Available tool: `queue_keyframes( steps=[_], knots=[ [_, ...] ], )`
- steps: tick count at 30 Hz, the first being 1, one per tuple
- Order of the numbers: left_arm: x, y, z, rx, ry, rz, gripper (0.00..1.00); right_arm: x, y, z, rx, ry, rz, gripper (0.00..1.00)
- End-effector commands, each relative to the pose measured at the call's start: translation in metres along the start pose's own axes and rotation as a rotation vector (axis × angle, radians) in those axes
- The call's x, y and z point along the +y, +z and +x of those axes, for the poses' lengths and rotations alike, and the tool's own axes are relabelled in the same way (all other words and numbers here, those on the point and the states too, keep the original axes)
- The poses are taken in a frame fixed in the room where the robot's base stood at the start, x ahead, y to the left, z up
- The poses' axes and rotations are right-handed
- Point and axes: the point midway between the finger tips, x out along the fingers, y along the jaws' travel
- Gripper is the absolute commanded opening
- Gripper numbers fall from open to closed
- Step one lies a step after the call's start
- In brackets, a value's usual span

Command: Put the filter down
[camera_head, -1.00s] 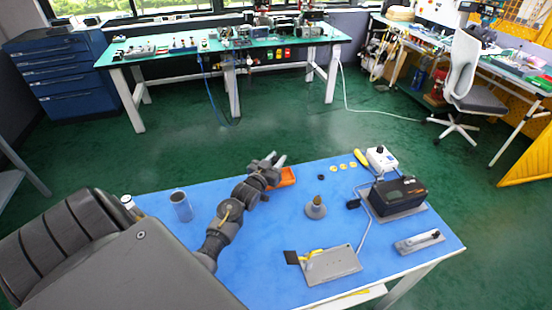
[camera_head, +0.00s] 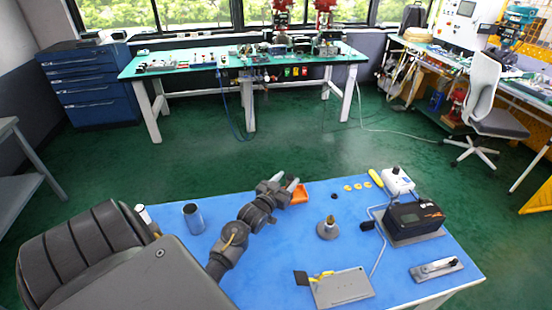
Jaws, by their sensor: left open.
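No part that I can identify for sure as the filter shows. My left gripper (camera_head: 286,181) is open at the back edge of the blue table (camera_head: 290,262), just beside and partly in front of an orange tray (camera_head: 299,194). I see nothing between its fingers; the tray's inside is too small to make out. A grey cone-shaped part with a brass top (camera_head: 328,229) stands upright right of my left arm. A grey cylinder (camera_head: 193,217) stands upright left of the arm. My right gripper is out of view.
A black device (camera_head: 415,217) on a plate, a white box (camera_head: 397,181), a grey plate (camera_head: 342,288) with a cable and a metal bracket (camera_head: 436,268) lie to the right. Small yellow discs (camera_head: 357,186) lie at the back. The table's front middle is clear.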

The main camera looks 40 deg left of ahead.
Motion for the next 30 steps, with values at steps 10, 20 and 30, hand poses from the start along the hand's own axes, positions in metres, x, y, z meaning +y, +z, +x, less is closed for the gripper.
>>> queue_keyframes(
  steps=[10,20,30],
  knots=[
    [0.0,0.003,-0.072,-0.002,-0.001,-0.001,0.48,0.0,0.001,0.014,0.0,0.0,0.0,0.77],
    [0.0,0.0,-0.093,-0.001,-0.001,-0.001,0.48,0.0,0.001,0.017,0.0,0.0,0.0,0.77],
    [0.0,0.0,-0.092,-0.001,-0.001,-0.001,0.48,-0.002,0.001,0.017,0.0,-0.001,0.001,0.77]
  ],
)
